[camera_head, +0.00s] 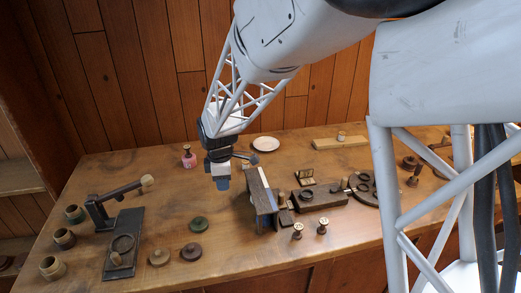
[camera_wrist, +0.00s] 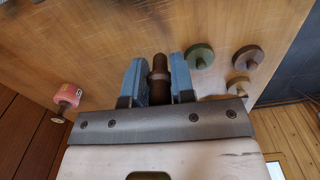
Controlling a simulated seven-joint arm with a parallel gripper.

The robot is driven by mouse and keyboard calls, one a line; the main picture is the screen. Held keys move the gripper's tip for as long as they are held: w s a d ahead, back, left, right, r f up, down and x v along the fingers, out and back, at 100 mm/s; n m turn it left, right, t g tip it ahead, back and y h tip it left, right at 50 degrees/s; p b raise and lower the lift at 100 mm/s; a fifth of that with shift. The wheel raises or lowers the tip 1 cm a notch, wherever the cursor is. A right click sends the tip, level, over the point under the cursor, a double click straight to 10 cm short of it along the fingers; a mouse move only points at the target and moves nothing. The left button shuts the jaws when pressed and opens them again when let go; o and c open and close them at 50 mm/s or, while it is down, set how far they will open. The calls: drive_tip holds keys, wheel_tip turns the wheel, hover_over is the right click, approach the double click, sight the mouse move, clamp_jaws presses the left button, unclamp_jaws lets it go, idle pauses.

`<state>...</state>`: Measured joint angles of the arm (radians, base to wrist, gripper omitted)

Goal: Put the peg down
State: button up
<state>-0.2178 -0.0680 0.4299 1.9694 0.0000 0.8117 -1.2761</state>
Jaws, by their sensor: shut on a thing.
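My gripper (camera_head: 222,182) hangs over the middle-left of the wooden table, fingers pointing down. In the wrist view its two blue fingers (camera_wrist: 159,84) are closed on a brown turned peg (camera_wrist: 160,77), which sits between them with its rounded end showing. In the head view the peg is hidden by the fingers. I cannot tell whether the peg touches the table (camera_head: 225,250).
A green disc (camera_head: 198,224) and brown discs (camera_head: 158,257) lie in front of the gripper. A wooden stand (camera_head: 262,195) is close on the right. A dark-based device (camera_head: 125,240) and pots (camera_head: 63,238) are left.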

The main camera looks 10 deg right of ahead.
wheel_tip(320, 180, up, 8)
drive_tip(key=shift+r, duration=0.1)
drive_tip(key=w+d+n, duration=0.3)
drive_tip(key=w+d, duration=1.4)
drive_tip(key=d, duration=0.3)
drive_tip(key=f, duration=1.1)
drive_tip(key=shift+s+f, duration=0.15)
drive_tip(key=shift+s, duration=0.05)
drive_tip(key=shift+w, duration=0.15)
hover_over(264, 148)
drive_tip(key=shift+f, duration=0.7)
